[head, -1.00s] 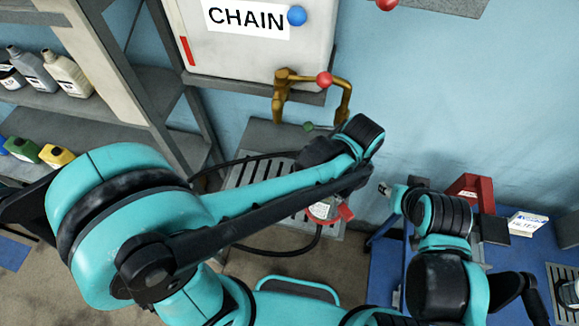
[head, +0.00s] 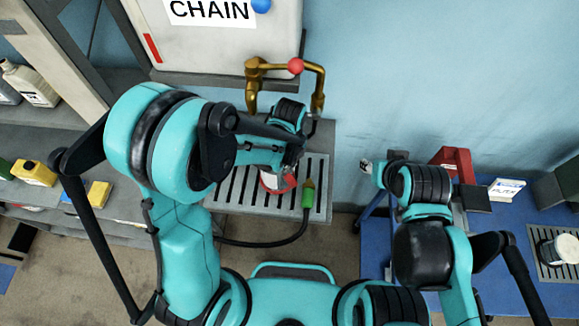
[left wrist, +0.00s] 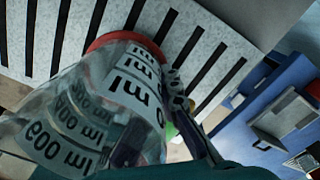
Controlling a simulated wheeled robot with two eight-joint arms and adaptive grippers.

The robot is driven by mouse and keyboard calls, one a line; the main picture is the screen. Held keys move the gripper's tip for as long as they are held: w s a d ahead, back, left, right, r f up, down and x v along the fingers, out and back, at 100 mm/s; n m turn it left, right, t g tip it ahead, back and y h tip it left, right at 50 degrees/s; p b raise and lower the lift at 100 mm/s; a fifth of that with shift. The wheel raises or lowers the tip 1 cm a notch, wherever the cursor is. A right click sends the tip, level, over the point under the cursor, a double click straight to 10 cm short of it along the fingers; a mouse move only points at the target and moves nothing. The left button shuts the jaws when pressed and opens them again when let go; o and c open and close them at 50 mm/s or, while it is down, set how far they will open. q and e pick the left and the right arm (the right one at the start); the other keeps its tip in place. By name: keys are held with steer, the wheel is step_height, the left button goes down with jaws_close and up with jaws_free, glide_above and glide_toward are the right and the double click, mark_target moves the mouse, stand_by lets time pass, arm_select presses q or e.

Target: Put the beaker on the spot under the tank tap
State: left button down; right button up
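The clear beaker (head: 277,181) with a red base is over the slatted metal drip tray (head: 322,180) below the brass tank tap (head: 318,100). I cannot tell whether its base touches the slats. In the left wrist view the beaker (left wrist: 100,95) fills the left side, with ml labels and its red base toward the slats. My left gripper (head: 290,160) is at the beaker; in the left wrist view a dark finger (left wrist: 190,125) lies against its wall, and the gripper looks shut on it. My right gripper (head: 366,167) is at the blue bench's left end, its fingers too small to judge.
A black hose with a green nozzle (head: 308,193) lies at the tray, just right of the beaker. The white tank (head: 220,45) hangs above. A shelf with bottles (head: 30,85) stands left. The blue bench (head: 480,265) on the right carries a red stand (head: 455,163).

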arm_select(q)
steer(key=shift+w+f, duration=0.15)
steer(key=shift+f, duration=0.75)
steer(key=shift+f, duration=0.1)
steer(key=c, duration=1.7)
jaws_free()
